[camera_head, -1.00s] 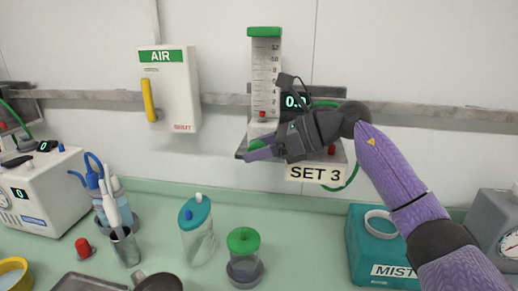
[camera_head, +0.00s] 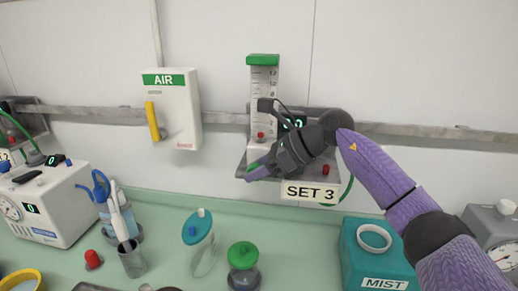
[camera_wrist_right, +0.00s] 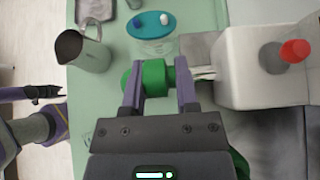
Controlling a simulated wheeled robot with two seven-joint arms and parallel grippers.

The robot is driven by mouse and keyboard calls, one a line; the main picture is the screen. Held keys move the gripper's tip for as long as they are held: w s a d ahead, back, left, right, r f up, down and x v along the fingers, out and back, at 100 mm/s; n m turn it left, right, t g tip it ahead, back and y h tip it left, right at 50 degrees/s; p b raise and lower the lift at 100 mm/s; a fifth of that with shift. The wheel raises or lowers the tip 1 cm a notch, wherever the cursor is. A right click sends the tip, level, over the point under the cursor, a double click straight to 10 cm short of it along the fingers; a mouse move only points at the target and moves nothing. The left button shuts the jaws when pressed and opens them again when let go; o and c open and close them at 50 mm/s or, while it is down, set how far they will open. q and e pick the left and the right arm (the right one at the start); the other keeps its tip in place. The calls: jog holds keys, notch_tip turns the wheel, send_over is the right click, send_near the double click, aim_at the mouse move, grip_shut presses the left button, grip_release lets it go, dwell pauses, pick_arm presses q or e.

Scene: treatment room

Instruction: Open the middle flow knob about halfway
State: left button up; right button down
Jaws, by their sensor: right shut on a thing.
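The middle flow unit is on the wall rail, with a clear scaled tube (camera_head: 263,95) under a green cap and a "SET 3" label (camera_head: 310,192). A small red float (camera_head: 261,135) sits low in the tube. Its green flow knob (camera_wrist_right: 154,77) is between the purple fingers of my right gripper (camera_wrist_right: 157,92), which is shut on it. In the head view my right gripper (camera_head: 262,170) hides most of the knob, and its wrist partly covers the lit display (camera_head: 294,123).
A white AIR box (camera_head: 172,110) with a yellow lever hangs left of the unit. Below on the green counter stand a teal-lidded jar (camera_head: 200,240), a green-lidded jar (camera_head: 243,265) and a teal MIST box (camera_head: 375,258). Another wall unit shows at the far left.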

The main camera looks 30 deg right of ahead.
jog(key=shift+a+r+g+h+p, duration=0.1)
jog(key=shift+r+g+h+p, duration=0.25)
jog(key=shift+p, duration=0.15)
jog(key=shift+f, duration=0.35)
pick_arm(q)
jog(key=shift+w+d+r, duration=0.1)
jog(key=shift+w+r, duration=0.05)
jog(key=shift+r, duration=0.45)
jog(key=shift+w+d+r, duration=0.1)
jog(key=shift+w+r, duration=0.05)
jog(key=shift+r, duration=0.45)
pick_arm(e)
jog(key=shift+f, duration=0.1)
jog(key=c, duration=0.8)
grip_release()
jog(key=o, duration=0.3)
jog(key=shift+s+a+h, duration=0.1)
jog(key=shift+s+h, duration=0.05)
jog(key=shift+h, duration=0.1)
pick_arm(q)
jog(key=shift+s, duration=0.15)
pick_arm(e)
jog(key=shift+r, duration=0.2)
